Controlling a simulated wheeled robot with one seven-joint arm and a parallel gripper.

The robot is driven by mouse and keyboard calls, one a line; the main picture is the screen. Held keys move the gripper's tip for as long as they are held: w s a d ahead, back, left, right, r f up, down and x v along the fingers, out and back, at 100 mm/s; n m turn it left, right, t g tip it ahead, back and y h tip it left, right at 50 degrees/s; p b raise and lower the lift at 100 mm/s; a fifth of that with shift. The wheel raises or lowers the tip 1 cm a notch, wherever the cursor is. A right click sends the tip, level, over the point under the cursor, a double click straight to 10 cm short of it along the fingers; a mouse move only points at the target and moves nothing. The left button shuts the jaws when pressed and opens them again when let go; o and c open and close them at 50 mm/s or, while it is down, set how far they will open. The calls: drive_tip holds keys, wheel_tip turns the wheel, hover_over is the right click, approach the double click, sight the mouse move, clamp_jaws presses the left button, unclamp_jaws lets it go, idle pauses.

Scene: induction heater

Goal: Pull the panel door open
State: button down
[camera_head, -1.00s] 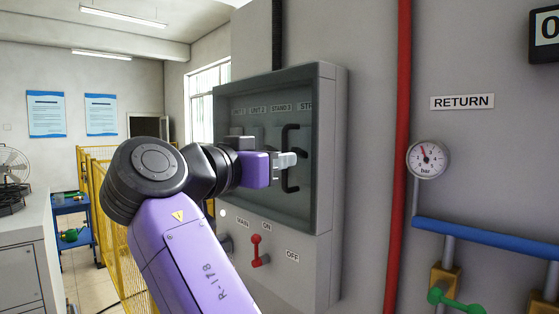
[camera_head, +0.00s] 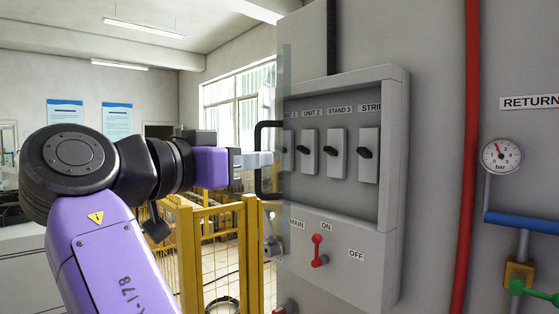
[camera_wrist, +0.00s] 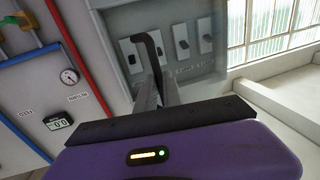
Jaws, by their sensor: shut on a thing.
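The panel door (camera_head: 285,125) is a clear pane, swung out from the grey panel box (camera_head: 392,150) and seen nearly edge-on in the head view. Its black bar handle (camera_head: 259,160) stands on the door's outer face. My gripper (camera_head: 262,160) is shut on the handle around its middle. In the wrist view the handle (camera_wrist: 152,52) runs up between my gripper's fingers (camera_wrist: 158,92). Behind the open door, several black switches sit under labels such as UNIT 2 (camera_head: 312,113) and STAND 3.
Below the door opening is a red MAIN lever (camera_head: 318,250). A red pipe (camera_head: 468,150) and a pressure gauge (camera_head: 502,155) are on the wall at right. A yellow fence (camera_head: 225,240) stands behind and left of the door.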

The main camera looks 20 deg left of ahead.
drive_tip(key=s+a+p, duration=0.1)
drive_tip(key=a+p, duration=0.1)
drive_tip(key=a, duration=0.8)
drive_tip(key=shift+a+f, duration=0.15)
drive_tip(key=shift+f, duration=0.05)
drive_tip(key=c, duration=1.5)
unclamp_jaws()
drive_tip(key=shift+f, duration=0.1)
drive_tip(key=shift+s, duration=0.1)
drive_tip(key=shift+s+a, duration=0.1)
drive_tip(key=shift+b+v, duration=1.3)
drive_tip(key=shift+v, duration=2.45)
